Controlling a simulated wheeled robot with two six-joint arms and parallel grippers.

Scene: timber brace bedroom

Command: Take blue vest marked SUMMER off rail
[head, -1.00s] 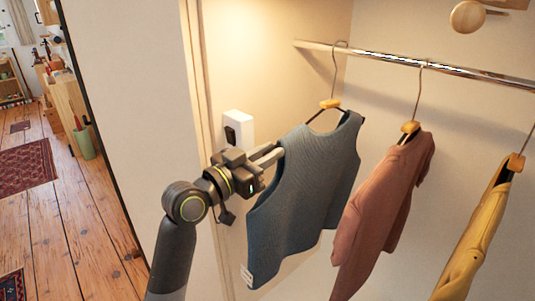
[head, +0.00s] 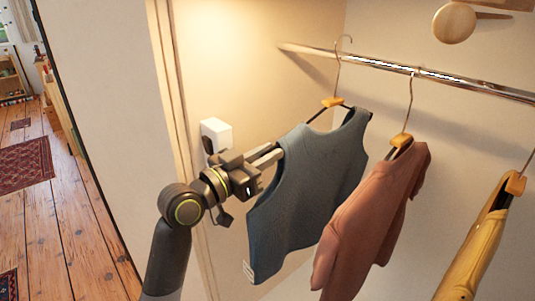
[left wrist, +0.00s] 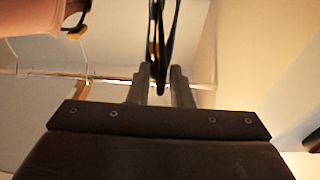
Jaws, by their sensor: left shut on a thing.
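The blue vest (head: 305,185) hangs on a hanger with a wooden block (head: 332,102) and a wire hook, at the left end of the rail (head: 440,76). A small white tag (head: 249,271) is at its lower left corner; its writing is too small to read. My left gripper (head: 272,156) is shut at the vest's left shoulder, on the vest or its hanger arm. In the left wrist view the vest shows edge-on as a dark strip (left wrist: 163,45) between the fingers. The hook's curl appears above the rail; I cannot tell whether they touch. My right gripper is not in view.
A pink-brown garment (head: 372,215) hangs close to the vest's right, and a yellow garment (head: 478,250) hangs farther right. A white box (head: 217,132) is on the wall behind my left gripper. A round wooden knob (head: 454,23) is at the top right.

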